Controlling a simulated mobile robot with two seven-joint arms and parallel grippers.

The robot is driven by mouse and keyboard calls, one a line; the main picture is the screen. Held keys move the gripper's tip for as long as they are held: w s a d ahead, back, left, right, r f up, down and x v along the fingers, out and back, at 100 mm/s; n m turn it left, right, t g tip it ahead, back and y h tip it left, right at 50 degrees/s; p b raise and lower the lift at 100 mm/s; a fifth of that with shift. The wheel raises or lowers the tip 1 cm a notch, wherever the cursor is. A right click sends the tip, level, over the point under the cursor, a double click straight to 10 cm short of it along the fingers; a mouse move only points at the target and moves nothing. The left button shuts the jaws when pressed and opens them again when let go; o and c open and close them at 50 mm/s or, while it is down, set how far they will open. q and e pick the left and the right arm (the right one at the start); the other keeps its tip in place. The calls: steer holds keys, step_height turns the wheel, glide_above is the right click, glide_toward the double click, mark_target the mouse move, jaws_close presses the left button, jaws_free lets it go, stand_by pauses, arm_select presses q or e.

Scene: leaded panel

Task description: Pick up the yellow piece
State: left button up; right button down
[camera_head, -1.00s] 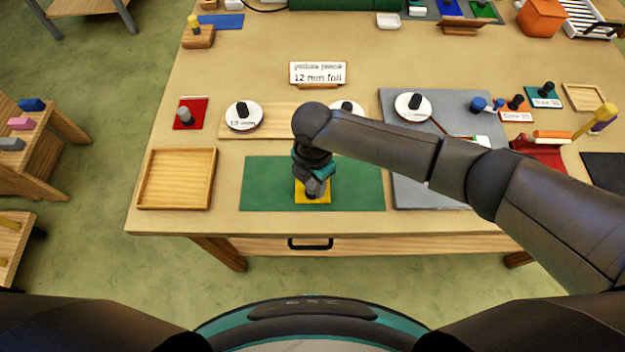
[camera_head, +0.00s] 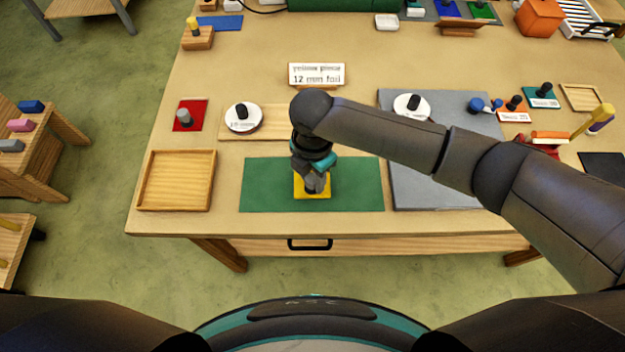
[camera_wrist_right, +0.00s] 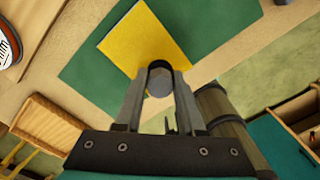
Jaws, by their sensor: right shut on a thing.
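The yellow piece (camera_head: 300,190) is a flat square on the green mat (camera_head: 355,185) near the table's front edge. My right gripper (camera_head: 317,188) is directly over it and hides part of it. In the right wrist view the yellow piece (camera_wrist_right: 140,40) shows beyond the fingertips, over the green mat (camera_wrist_right: 85,75). There my right gripper (camera_wrist_right: 158,80) is shut on a grey round knob (camera_wrist_right: 158,84) at the near part of the yellow piece. Whether the piece touches the mat is hard to tell. My left gripper is not in view.
A wooden tray (camera_head: 177,205) stands left of the mat, and a grey board (camera_head: 425,185) lies right of it. Behind are a white disc with a black knob (camera_head: 243,122) and a sign (camera_head: 316,74) reading "yellow piece 12 mm foil". A red square (camera_head: 190,105) holds another grey knob.

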mark_target(313, 177)
step_height(313, 177, up, 17)
steer(key=shift+p, duration=0.4)
steer(key=shift+f, duration=0.1)
steer(key=c, duration=1)
jaws_free()
steer(key=shift+c, duration=0.2)
jaws_close()
